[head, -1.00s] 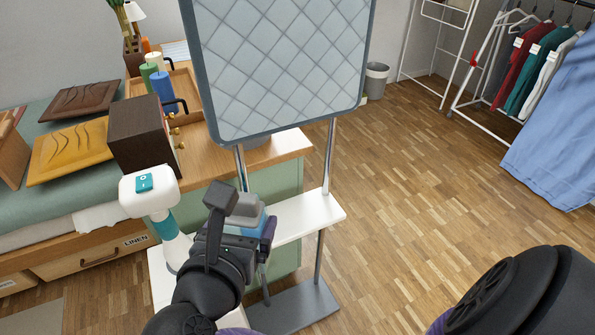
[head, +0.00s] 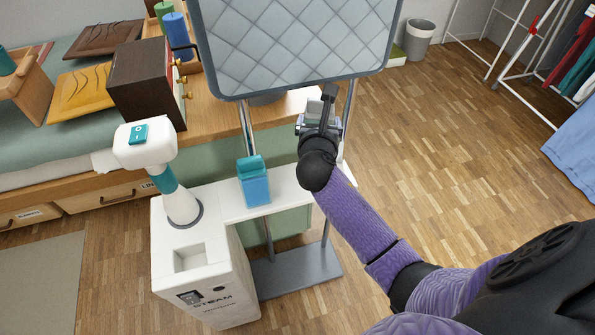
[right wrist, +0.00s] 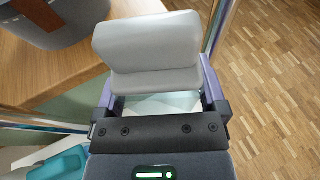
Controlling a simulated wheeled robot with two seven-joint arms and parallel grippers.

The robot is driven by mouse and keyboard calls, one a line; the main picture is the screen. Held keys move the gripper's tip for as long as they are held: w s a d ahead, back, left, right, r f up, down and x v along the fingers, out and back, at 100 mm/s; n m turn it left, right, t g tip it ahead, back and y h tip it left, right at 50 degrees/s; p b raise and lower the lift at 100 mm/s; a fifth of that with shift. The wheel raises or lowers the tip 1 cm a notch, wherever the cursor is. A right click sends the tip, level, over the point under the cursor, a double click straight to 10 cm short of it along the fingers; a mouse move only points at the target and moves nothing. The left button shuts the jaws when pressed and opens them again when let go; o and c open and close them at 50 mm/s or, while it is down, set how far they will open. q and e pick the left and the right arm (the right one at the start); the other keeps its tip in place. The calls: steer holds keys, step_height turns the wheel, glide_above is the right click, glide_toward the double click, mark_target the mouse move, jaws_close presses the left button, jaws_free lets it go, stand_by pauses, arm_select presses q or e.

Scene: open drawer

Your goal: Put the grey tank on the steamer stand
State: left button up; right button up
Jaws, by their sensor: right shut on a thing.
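The grey tank (right wrist: 150,45) is held between the fingers of my right gripper (right wrist: 158,85) in the right wrist view. In the head view my right gripper (head: 322,120) is above the right end of the white shelf, just below the quilted board; the tank is mostly hidden there. The steamer stand (head: 207,290) is a white box marked STEAM with a square recess on top, left of the gripper. A white steamer head with a teal handle (head: 165,165) stands on it. My left gripper is out of view.
A blue tank with a teal lid (head: 254,182) stands on the white shelf (head: 228,205). The grey quilted board (head: 295,45) on metal poles is close behind the gripper. A wooden cabinet with a dark box (head: 147,85) is at the left.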

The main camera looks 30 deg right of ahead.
step_height(320, 180, down, 10)
steer(key=b, duration=0.6)
steer(key=shift+r, duration=0.6)
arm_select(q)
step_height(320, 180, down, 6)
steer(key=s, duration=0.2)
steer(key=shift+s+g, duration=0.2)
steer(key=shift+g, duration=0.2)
arm_select(e)
steer(key=shift+f, duration=0.1)
steer(key=o, duration=1.1)
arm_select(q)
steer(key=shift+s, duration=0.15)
